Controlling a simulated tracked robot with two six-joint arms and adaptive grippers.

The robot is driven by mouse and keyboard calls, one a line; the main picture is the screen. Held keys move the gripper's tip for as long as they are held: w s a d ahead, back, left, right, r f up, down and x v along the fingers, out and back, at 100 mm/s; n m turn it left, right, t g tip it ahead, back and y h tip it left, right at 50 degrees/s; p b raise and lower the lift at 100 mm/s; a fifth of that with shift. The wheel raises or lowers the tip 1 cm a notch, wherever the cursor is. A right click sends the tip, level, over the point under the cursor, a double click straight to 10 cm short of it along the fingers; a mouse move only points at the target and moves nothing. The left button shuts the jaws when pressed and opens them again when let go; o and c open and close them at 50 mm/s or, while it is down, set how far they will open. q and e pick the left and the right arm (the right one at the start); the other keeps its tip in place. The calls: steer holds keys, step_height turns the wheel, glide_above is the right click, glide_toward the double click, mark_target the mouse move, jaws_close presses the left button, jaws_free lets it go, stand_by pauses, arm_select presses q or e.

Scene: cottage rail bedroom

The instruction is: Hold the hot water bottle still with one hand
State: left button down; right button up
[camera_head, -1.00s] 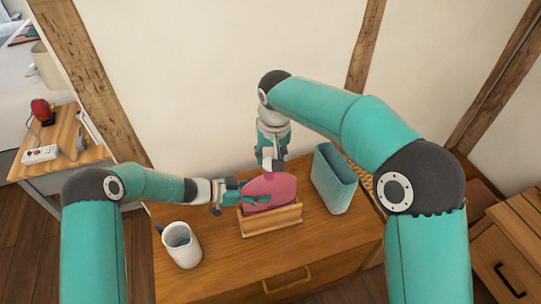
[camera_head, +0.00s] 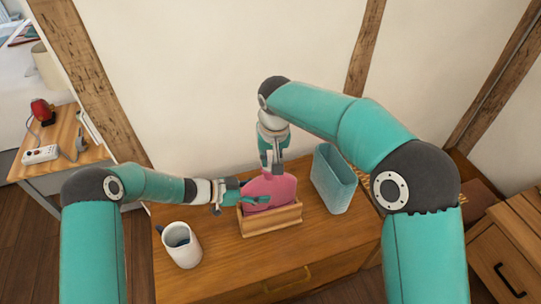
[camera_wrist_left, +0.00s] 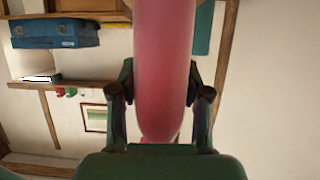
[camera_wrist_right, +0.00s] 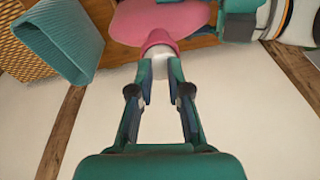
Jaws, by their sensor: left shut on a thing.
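The pink hot water bottle (camera_head: 283,186) stands upright in a small wooden holder (camera_head: 272,221) on the wooden cabinet. My left gripper (camera_head: 254,199) is shut on its body from the left side. The left wrist view shows the pink body (camera_wrist_left: 165,65) between the two fingers. My right gripper (camera_head: 272,161) points down over the bottle's top. In the right wrist view its fingers (camera_wrist_right: 160,72) stand apart, one on each side of the pale neck piece, below a pink collar (camera_wrist_right: 158,40). Whether they touch it is unclear.
A white mug (camera_head: 182,246) stands at the cabinet's left front. A teal ribbed container (camera_head: 334,180) stands close to the right of the bottle. The cabinet top (camera_head: 235,262) in front of the holder is clear. The wall (camera_head: 205,90) rises behind.

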steer(key=shift+f, duration=0.2)
steer(key=shift+s+d+r, duration=0.1)
steer(key=shift+s+r, duration=0.1)
steer(key=shift+r, duration=0.8)
steer(key=shift+s+r, duration=0.15)
steer(key=shift+r, duration=0.85)
arm_select(q)
steer(key=shift+c, duration=2.2)
jaws_free()
steer(key=shift+a, duration=0.15)
steer(key=v, duration=1.1)
steer(key=shift+s+a, duration=0.2)
steer(key=shift+a, duration=0.1)
